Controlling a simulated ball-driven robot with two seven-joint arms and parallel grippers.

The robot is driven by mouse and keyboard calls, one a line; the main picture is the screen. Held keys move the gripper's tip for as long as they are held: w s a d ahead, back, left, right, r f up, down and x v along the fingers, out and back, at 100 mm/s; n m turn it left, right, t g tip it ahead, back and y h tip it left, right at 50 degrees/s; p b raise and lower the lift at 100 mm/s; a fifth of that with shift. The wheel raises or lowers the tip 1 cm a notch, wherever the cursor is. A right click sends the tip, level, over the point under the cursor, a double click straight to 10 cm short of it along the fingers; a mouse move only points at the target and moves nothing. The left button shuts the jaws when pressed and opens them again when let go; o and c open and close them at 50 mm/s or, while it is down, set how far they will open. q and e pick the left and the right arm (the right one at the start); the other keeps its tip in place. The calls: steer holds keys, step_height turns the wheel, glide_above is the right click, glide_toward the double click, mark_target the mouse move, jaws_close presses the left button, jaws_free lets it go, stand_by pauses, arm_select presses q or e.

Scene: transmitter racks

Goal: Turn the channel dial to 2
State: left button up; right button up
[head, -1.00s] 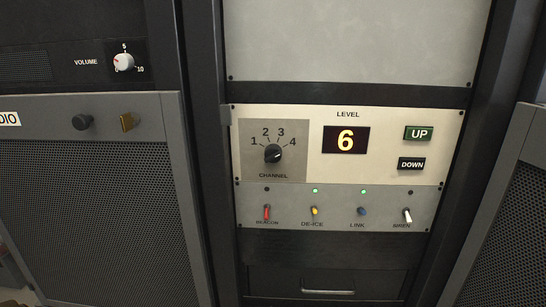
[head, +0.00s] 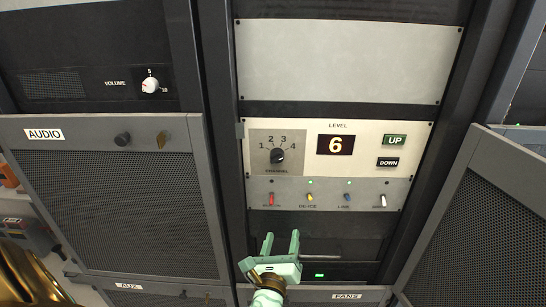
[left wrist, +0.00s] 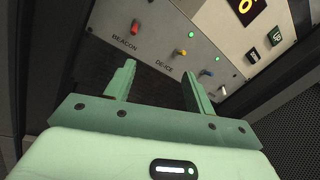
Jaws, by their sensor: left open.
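The channel dial (head: 277,156) is a black knob on a grey plate, with the numbers 1 to 4 in an arc above it. Its small pointer seems to face up and right, towards 4, but is hard to make out. My left gripper (head: 281,239) is pale green, open and empty, below the dial and the switch row in the head view. In the left wrist view the left gripper (left wrist: 158,70) has its two fingers apart below the switch panel (left wrist: 205,62); the dial is not visible there. My right gripper is not in view.
Below the dial are several toggle switches, including red BEACON (head: 271,198) and yellow DE-ICE (head: 309,198). To its right are the level display (head: 335,145) reading 6, UP (head: 395,140) and DOWN (head: 388,162). Mesh doors (head: 115,210) flank the rack; the right one (head: 480,220) stands close.

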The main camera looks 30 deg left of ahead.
arm_select(q)
steer(key=s+r+m+t+y, duration=0.2)
steer(key=s+r+y, duration=0.15)
steer(key=r, duration=0.45)
steer(key=y+p, duration=0.1)
steer(key=p, duration=0.3)
glide_toward(276, 162)
steer(key=x, duration=0.8)
steer(key=shift+w, duration=0.15)
steer(key=shift+w+a+r, duration=0.1)
steer(key=shift+w+a, duration=0.15)
steer(key=shift+w, duration=0.15)
steer(key=c, duration=0.9)
